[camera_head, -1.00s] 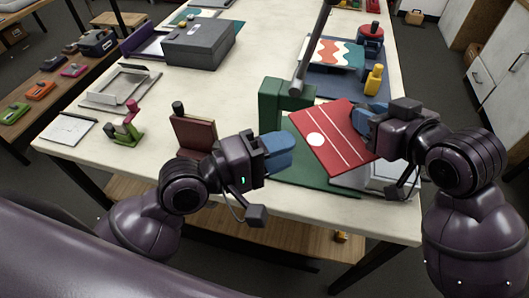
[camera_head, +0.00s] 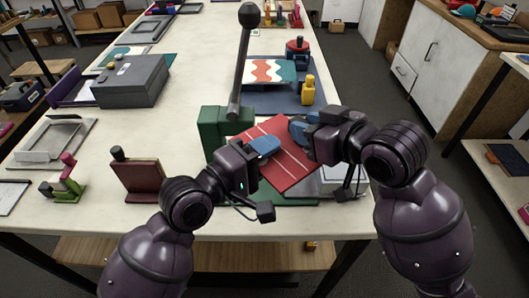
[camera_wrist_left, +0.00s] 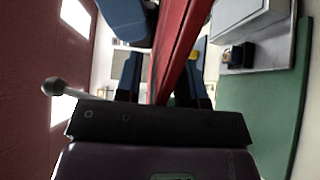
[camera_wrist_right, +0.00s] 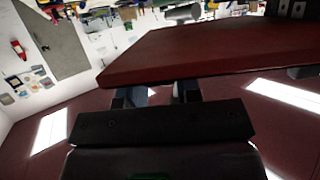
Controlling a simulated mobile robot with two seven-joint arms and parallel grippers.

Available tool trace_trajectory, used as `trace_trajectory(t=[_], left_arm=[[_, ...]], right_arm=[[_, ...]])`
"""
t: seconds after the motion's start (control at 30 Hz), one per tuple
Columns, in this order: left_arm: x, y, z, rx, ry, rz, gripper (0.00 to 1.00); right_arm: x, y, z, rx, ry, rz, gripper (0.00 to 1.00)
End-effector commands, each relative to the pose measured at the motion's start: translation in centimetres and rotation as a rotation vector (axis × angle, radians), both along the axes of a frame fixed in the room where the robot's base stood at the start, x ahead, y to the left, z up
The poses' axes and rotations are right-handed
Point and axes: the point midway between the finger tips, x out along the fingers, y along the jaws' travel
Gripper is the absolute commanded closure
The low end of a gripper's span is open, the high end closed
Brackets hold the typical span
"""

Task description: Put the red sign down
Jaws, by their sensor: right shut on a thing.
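The red sign (camera_head: 287,162), a flat board with pale lines, is held tilted above the front of the table. My right gripper (camera_head: 303,128) is shut on its right edge. The sign also spans the right wrist view (camera_wrist_right: 215,52). My left gripper (camera_head: 265,147) is at the sign's left edge. In the left wrist view, the sign (camera_wrist_left: 181,45) runs edge-on between its blue fingers, which stand apart with a pale gap on one side. The sign's underside is hidden in the head view.
A green press (camera_head: 212,128) with a long black-knobbed lever stands just behind the left gripper. A dark red block (camera_head: 137,178) stands left. A green mat (camera_wrist_left: 240,120) is below the sign.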

Motion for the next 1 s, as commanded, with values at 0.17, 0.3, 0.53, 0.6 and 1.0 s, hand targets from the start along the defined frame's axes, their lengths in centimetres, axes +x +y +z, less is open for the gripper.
trace_trajectory(t=[0.17, 0.3, 0.53, 0.6, 1.0], left_arm=[[0.0, 0.0, 0.0, 0.000, 0.000, 0.000, 0.90], [0.0, 0.0, 0.0, 0.001, 0.001, 0.000, 1.00], [0.0, 0.0, 0.0, 0.001, 0.001, 0.000, 1.00], [0.0, 0.0, 0.0, 0.001, 0.001, 0.000, 1.00], [0.0, 0.0, 0.0, -0.001, -0.001, 0.000, 1.00]], right_arm=[[0.0, 0.0, 0.0, 0.001, -0.001, 0.000, 0.94], [0.0, 0.0, 0.1, 0.001, -0.002, 0.000, 0.94], [0.0, 0.0, 0.1, 0.001, -0.002, 0.000, 0.42], [0.0, 0.0, 0.1, 0.001, -0.001, 0.000, 0.39], [0.0, 0.0, 1.3, 0.000, -0.005, 0.002, 0.39]])
